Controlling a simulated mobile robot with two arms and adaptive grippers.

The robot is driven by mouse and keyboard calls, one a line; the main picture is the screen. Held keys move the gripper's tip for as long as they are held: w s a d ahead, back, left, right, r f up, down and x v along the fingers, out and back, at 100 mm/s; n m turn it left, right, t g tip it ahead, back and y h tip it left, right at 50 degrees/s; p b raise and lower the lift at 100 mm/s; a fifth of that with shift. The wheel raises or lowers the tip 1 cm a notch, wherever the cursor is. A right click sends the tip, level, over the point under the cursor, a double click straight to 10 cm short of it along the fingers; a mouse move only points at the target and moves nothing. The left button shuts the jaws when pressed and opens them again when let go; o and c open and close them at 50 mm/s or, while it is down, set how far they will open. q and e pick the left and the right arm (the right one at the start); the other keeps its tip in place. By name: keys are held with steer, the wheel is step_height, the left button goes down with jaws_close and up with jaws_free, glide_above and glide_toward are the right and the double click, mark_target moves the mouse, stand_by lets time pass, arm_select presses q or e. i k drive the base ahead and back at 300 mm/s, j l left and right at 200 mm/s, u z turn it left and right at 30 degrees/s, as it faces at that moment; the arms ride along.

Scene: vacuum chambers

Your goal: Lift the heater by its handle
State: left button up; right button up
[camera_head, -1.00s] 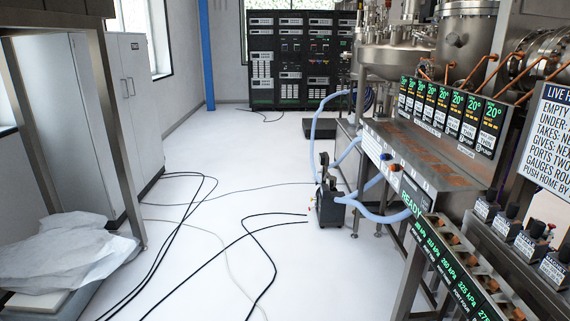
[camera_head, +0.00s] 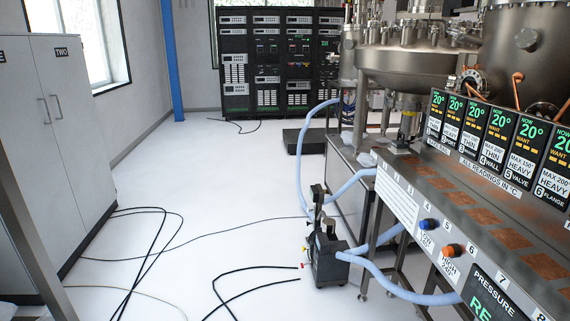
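I cannot make out for certain which thing is the heater. The steel bench (camera_head: 425,190) at the right has rows of flat brown plates (camera_head: 455,197) set in its top, and no handle shows on them. A row of temperature displays reading 20° (camera_head: 502,134) stands behind the plates. A dark boxy unit (camera_head: 328,262) with an upright post stands on the floor at the bench's left, with pale blue hoses (camera_head: 388,283) running from it. Neither of my grippers is in view.
Black cables (camera_head: 150,255) lie across the white floor, some ending near the dark unit. A grey cabinet (camera_head: 60,140) stands at the left. Black equipment racks (camera_head: 280,62) and a blue post (camera_head: 166,60) are at the back. The middle floor is otherwise clear.

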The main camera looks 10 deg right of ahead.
mark_target(398, 145)
steer(key=i+l+u, duration=0.1)
steer(key=i, duration=2.1)
